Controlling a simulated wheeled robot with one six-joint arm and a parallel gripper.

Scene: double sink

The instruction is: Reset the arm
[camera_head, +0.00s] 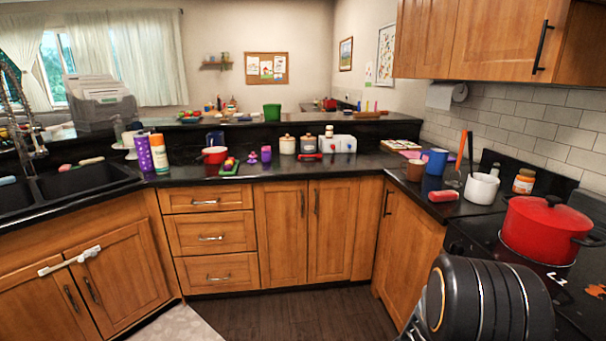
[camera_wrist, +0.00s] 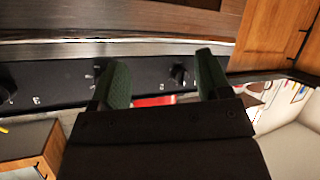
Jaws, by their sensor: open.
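My arm (camera_head: 490,300) shows at the bottom right of the head view, in front of the stove. My gripper's fingers are not visible in the head view. In the wrist view my gripper (camera_wrist: 163,80) has its two dark green fingers spread apart, with no object held between them. Beyond the fingers is a black panel with knobs (camera_wrist: 60,85). A small patch of red shows behind and between the fingers.
A red pot (camera_head: 545,230) stands on the stove close to my arm. A white utensil crock (camera_head: 481,188), blue mug (camera_head: 434,162) and orange-lidded jar (camera_head: 523,181) stand nearby. The double sink (camera_head: 90,180) is at left. Dark floor (camera_head: 310,315) is clear.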

